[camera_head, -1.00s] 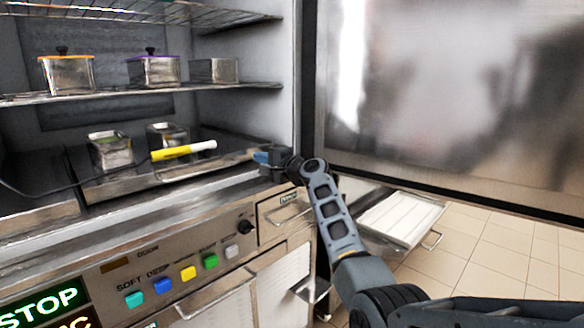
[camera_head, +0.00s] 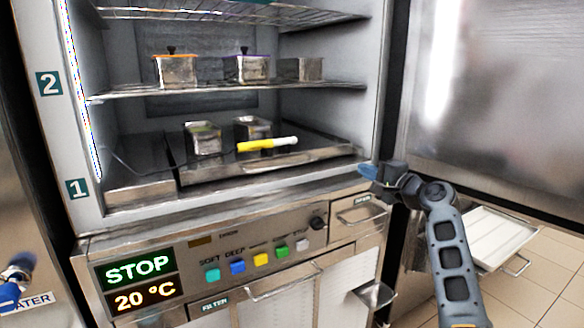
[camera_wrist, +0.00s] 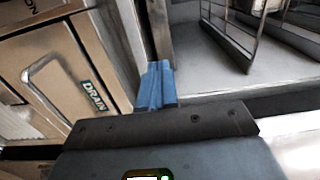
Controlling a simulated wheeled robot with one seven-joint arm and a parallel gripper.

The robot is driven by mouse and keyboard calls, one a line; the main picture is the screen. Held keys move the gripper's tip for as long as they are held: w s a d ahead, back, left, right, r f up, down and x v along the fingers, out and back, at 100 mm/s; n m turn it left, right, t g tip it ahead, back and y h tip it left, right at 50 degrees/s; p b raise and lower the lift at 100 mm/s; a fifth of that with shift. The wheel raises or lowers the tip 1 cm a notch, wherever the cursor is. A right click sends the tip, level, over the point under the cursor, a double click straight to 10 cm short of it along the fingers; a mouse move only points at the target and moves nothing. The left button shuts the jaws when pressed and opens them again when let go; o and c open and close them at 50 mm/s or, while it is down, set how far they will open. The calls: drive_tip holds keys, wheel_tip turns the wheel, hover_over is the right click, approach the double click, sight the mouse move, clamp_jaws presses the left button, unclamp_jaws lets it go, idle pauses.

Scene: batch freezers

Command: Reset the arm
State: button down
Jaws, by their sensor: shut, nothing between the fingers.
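My gripper (camera_head: 369,171) is in front of the right end of the freezer's lower edge, near the open door's hinge side. Its blue fingers are closed together and hold nothing. In the wrist view the blue fingers (camera_wrist: 156,86) are pressed together, beside a panel marked DRAIN. My grey arm comes up from the lower right of the head view.
The open freezer (camera_head: 225,190) holds lidded metal pans (camera_head: 175,70) on its middle shelf. Two open pans and a yellow probe (camera_head: 267,144) are on the bottom. The door (camera_head: 490,110) stands open at right. A pulled-out tray (camera_head: 490,240) is low behind my arm.

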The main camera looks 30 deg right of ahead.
drive_tip(key=s+a+f+n+g+h+p, duration=0.1)
drive_tip(key=s+a+f+n, duration=0.1)
drive_tip(key=s+a+f, duration=0.45)
drive_tip(key=s+a+f+n+g+h+p, duration=0.1)
drive_tip(key=s+a+f, duration=0.3)
drive_tip(key=s+f, duration=0.55)
drive_tip(key=s+a+f+n+g+h+p, duration=0.1)
drive_tip(key=s+a+f+n, duration=0.2)
drive_tip(key=s, duration=0.4)
drive_tip(key=s+a+f+n+p, duration=0.1)
drive_tip(key=s+a+f+n, duration=0.15)
drive_tip(key=s+a, duration=0.4)
drive_tip(key=s+a+r+n+p, duration=0.1)
drive_tip(key=s+a+r+n, duration=0.2)
drive_tip(key=s, duration=0.6)
drive_tip(key=s+a+r+n+y+p, duration=0.1)
drive_tip(key=s+a+r+n, duration=0.2)
drive_tip(key=s+r, duration=0.4)
drive_tip(key=s+a+r+n+y+p, duration=0.1)
drive_tip(key=s+a+r+n, duration=0.2)
drive_tip(key=s, duration=0.7)
wheel_tip(320, 180, up, 2)
drive_tip(key=shift+s+r, duration=0.25)
drive_tip(key=shift+s, duration=0.1)
